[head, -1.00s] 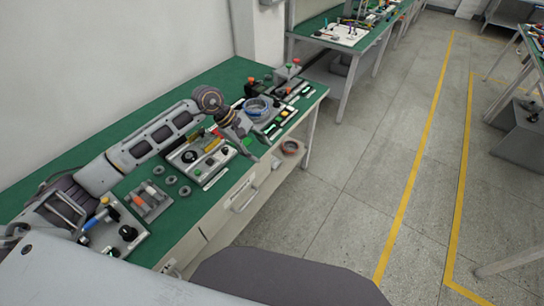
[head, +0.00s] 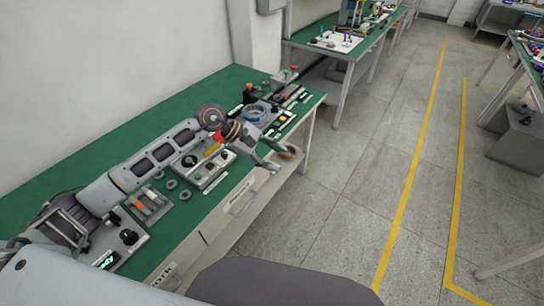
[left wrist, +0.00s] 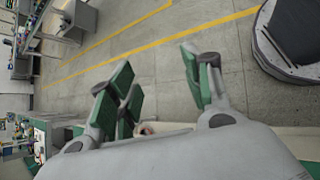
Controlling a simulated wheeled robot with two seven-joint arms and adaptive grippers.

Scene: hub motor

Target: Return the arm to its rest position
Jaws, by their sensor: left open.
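My left arm (head: 150,160) comes in from the left and reaches along the green-topped bench. My left gripper (head: 281,160) is at the arm's far end, past the bench's front edge, with its fingers pointing down and to the right. It is open, with nothing between the fingers. In the left wrist view the green-padded fingers of my left gripper (left wrist: 160,68) stand wide apart, with bare floor behind them. My right gripper is not in view.
The green bench (head: 205,100) holds a blue-ringed round part (head: 256,111), a grey control box (head: 212,172), several small grey rings and a parts holder (head: 149,205). A drawer and lower shelf lie under its front edge. Open floor (head: 350,190) with yellow lines lies right.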

